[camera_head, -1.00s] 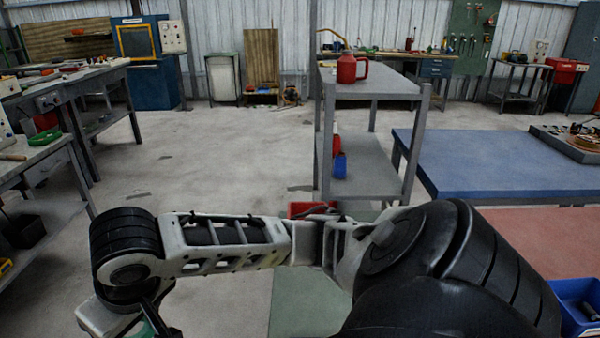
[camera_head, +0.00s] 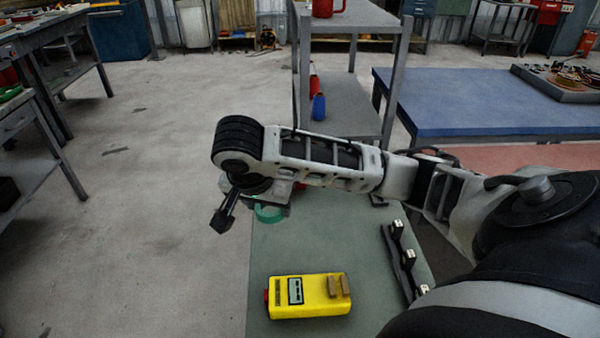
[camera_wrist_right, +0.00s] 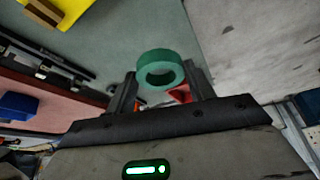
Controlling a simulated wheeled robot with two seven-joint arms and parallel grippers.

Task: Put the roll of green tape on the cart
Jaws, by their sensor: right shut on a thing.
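The roll of green tape (camera_head: 268,214) shows below my right wrist in the head view, partly hidden by the arm. In the right wrist view the tape (camera_wrist_right: 160,68) sits between the fingertips of my right gripper (camera_wrist_right: 161,88), which is shut on it. In the head view the gripper (camera_head: 266,206) is over the far left part of a green top (camera_head: 290,245). I cannot tell the height of the tape above it. A grey shelf unit (camera_head: 345,100), possibly the cart, stands behind my arm. My left gripper is not in view.
A yellow meter (camera_head: 310,296) and a black rack (camera_head: 400,255) lie on the green top, with bare room between. A blue-topped table (camera_head: 460,105) stands at the right. Grey workbenches (camera_head: 45,120) stand at the left. The floor between is clear.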

